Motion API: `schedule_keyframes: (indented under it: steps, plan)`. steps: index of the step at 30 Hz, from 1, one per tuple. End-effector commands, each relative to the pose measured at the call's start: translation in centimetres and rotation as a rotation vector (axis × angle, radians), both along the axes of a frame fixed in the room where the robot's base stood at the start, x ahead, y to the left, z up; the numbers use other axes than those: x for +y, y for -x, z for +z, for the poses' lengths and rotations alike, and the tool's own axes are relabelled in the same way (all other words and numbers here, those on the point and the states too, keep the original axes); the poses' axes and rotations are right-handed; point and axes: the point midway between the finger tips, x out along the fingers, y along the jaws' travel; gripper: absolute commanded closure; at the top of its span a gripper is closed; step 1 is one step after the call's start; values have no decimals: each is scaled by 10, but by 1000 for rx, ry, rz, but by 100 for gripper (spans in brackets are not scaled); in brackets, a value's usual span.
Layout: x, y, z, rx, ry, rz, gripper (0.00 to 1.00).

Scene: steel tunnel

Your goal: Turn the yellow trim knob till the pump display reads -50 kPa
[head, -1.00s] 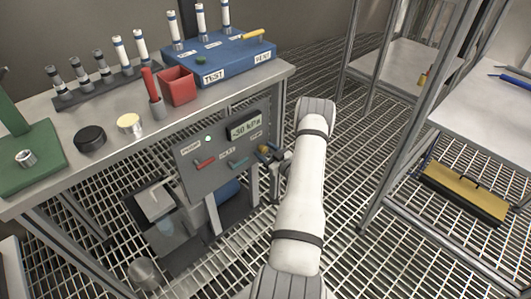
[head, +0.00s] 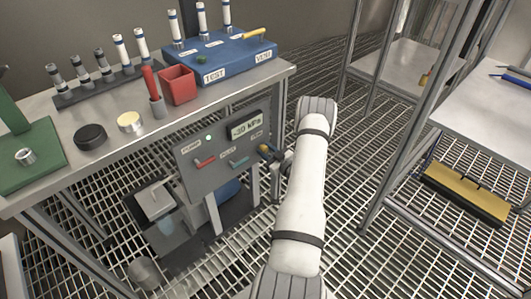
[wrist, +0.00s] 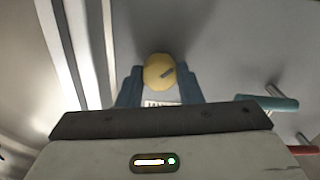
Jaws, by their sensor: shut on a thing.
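The yellow trim knob (wrist: 159,71) sits on the grey pump panel (head: 213,172), at its right end. It also shows small in the head view (head: 264,148). A dark pointer mark on its face slants up to the right in the wrist view. My gripper (wrist: 160,78) is shut on the knob, one blue-grey finger on each side; in the head view my gripper (head: 273,155) is partly hidden by my wrist. The pump display (head: 245,128) ends in "0 kPa" with a minus sign; its first digit looks like a 3, but is small.
A red lever (head: 204,162) and a teal lever (head: 239,162) stick out of the panel, left of the knob. The bench edge (head: 190,113) is above it. A metal shelf with a yellow case (head: 465,190) stands at the right.

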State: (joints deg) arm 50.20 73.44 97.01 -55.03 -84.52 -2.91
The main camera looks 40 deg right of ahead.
Motion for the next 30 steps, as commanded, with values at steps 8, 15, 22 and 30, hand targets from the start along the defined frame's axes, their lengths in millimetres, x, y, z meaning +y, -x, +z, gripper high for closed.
schedule_keyframes:
  steps: [8, 15, 22, 30]
  plan:
    - [1, 0, -4, -14, 197, 4, 91]
    - [2, -1, -5, -32, 424, 3, 91]
    - [2, -1, -6, -50, 642, 3, 91]
    - [2, -1, -7, -71, 899, 1, 91]
